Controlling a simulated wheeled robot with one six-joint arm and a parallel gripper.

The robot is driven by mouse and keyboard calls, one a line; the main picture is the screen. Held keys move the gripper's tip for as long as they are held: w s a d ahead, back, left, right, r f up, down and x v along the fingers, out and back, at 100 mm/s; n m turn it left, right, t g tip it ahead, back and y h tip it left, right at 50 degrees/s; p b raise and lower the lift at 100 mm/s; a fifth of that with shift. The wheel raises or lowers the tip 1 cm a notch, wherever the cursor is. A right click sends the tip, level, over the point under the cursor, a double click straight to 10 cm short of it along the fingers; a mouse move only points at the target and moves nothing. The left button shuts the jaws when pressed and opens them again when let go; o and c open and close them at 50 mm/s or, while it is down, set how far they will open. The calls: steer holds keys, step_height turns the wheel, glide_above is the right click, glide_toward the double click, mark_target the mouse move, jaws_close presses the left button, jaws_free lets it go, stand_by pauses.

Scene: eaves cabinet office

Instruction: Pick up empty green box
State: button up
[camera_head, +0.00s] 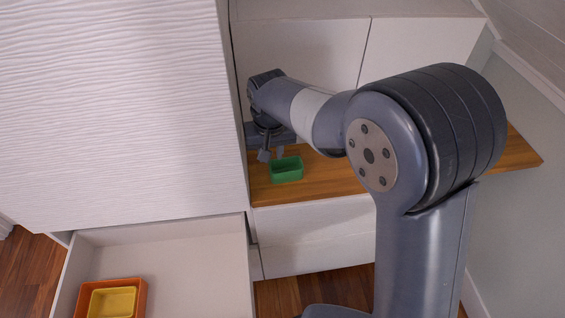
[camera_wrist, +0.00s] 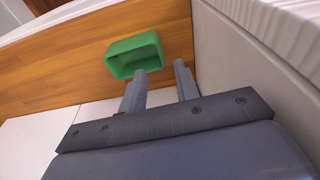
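The green box (camera_head: 287,170) stands on the wooden counter (camera_head: 330,182), near its left end beside the tall white cabinet. The part of its inside that shows in the wrist view is empty (camera_wrist: 134,56). My gripper (camera_head: 270,154) is just behind and to the left of the box in the head view. In the wrist view, its two fingers (camera_wrist: 163,75) are apart with a gap between them. The left fingertip overlaps the lower edge of the box, and the right finger is off its right side. I cannot tell whether a finger touches the box. Nothing shows between the fingers.
A tall white textured cabinet (camera_head: 115,110) stands close on the left. An open drawer (camera_head: 185,262) below it holds an orange box (camera_head: 139,300) with a yellow box (camera_head: 112,303) inside. White cupboard doors (camera_head: 300,50) rise behind the counter.

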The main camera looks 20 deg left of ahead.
mark_target(270, 167)
step_height(270, 167, down, 3)
steer(key=shift+w+r, duration=0.1)
steer(key=shift+r, duration=0.1)
steer(key=shift+w+a+f+p, duration=0.15)
steer(key=shift+w+f, duration=0.05)
steer(key=shift+f, duration=0.75)
steer(key=shift+w+a+f+p, duration=0.1)
steer(key=shift+w+f, duration=0.15)
steer(key=shift+f, duration=0.7)
steer(key=shift+w+a+f+p, duration=0.15)
steer(key=shift+w+f, duration=0.05)
steer(key=shift+f, duration=0.75)
steer(key=shift+c, duration=0.2)
jaws_close()
